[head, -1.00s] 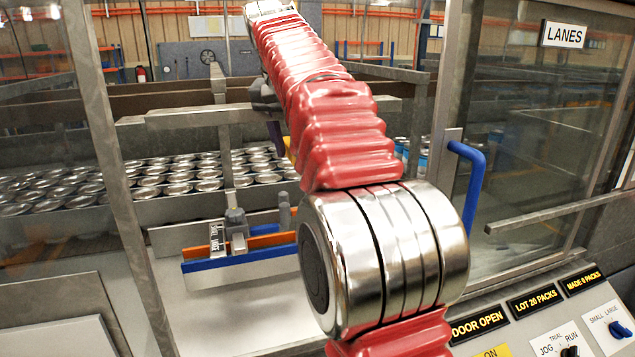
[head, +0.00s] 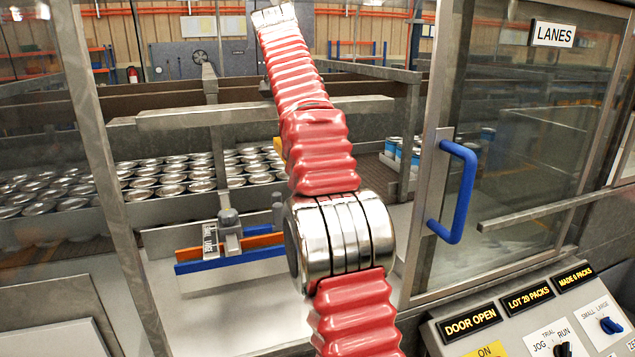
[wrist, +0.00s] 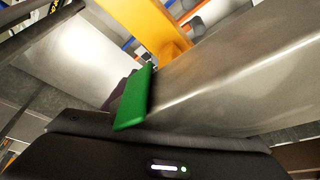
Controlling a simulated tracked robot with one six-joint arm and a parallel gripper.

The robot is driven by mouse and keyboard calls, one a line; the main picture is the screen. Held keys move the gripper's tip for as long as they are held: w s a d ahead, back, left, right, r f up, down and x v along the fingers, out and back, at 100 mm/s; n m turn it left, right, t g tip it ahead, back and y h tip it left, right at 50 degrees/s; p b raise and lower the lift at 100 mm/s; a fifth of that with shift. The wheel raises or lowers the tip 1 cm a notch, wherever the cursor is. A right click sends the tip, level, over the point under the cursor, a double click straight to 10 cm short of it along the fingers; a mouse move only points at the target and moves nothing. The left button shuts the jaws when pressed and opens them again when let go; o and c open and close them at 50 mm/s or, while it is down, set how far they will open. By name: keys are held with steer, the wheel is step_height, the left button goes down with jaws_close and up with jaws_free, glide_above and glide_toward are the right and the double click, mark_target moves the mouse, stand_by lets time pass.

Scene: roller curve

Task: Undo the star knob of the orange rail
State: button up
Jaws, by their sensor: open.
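The orange rail (head: 262,240) lies above and behind a blue rail (head: 230,261) in the head view, inside the machine. I cannot make out a star shape on either. My gripper is mostly hidden in the head view. In the wrist view my gripper (wrist: 136,97) is open, with a green finger pad beside a metal surface. I see nothing between its fingers.
A horizontal metal beam (head: 165,118) crosses above the rails. In the wrist view a wide metal beam (wrist: 240,70) and a yellow piece (wrist: 160,30) are close. Many cans (head: 170,178) stand behind. The blue-handled door (head: 462,190) and control panel (head: 530,318) are right.

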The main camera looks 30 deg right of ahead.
steer(key=shift+x, duration=6.85)
steer(key=shift+c, duration=0.2)
